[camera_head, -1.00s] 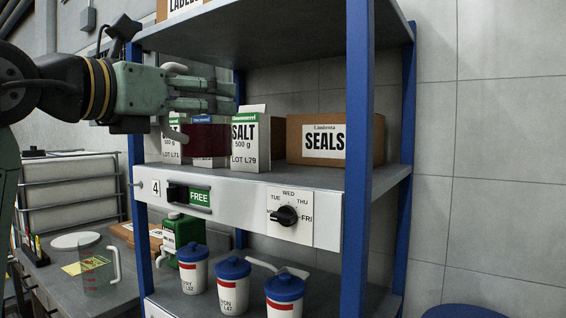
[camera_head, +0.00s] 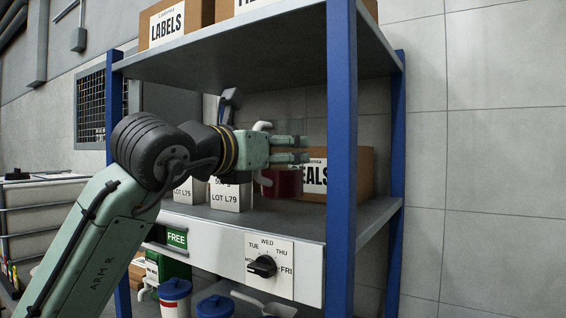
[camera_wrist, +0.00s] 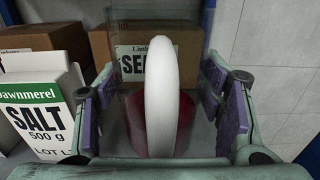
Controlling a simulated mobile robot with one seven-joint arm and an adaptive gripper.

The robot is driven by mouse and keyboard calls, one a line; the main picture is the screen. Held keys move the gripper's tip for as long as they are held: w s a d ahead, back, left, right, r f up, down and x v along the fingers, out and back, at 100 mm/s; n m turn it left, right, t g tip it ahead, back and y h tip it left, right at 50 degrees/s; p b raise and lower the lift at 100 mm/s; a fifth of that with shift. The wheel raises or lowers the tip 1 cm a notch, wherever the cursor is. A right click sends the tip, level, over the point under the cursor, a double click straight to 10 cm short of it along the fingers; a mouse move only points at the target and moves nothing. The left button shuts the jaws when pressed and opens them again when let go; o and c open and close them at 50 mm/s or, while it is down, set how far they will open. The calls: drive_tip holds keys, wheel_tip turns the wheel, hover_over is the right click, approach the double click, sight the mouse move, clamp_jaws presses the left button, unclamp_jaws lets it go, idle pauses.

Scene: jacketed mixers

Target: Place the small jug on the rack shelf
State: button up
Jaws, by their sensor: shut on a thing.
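The small jug is clear with dark red contents (camera_head: 284,183) and a white handle (camera_wrist: 161,85). My gripper (camera_head: 304,150) is shut on the jug, with a finger on each side of it in the wrist view. It holds the jug upright, inside the rack over the middle shelf (camera_head: 290,222), right of a salt carton (camera_head: 231,195) and in front of the SEALS box (camera_head: 352,170). The clear wall is hard to make out. I cannot tell whether the jug's bottom touches the shelf.
The salt carton (camera_wrist: 38,110) stands close on the left in the wrist view. A blue post (camera_head: 341,150) rises at the rack's front right. The upper shelf (camera_head: 270,45) is overhead. The shelf front right of the jug is clear.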

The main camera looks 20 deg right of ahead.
sight(256, 173)
drive_tip(key=shift+w+d+f, duration=0.1)
drive_tip(key=shift+w+d, duration=0.1)
drive_tip(key=shift+d, duration=0.35)
drive_tip(key=shift+f+p, duration=0.5)
drive_tip(key=shift+f, duration=1.15)
drive_tip(key=shift+f, duration=0.1)
drive_tip(key=o, duration=1.6)
drive_tip(key=b+v, duration=0.4)
drive_tip(key=v, duration=0.7)
drive_tip(key=shift+s+a, duration=0.35)
drive_tip(key=shift+a, duration=0.05)
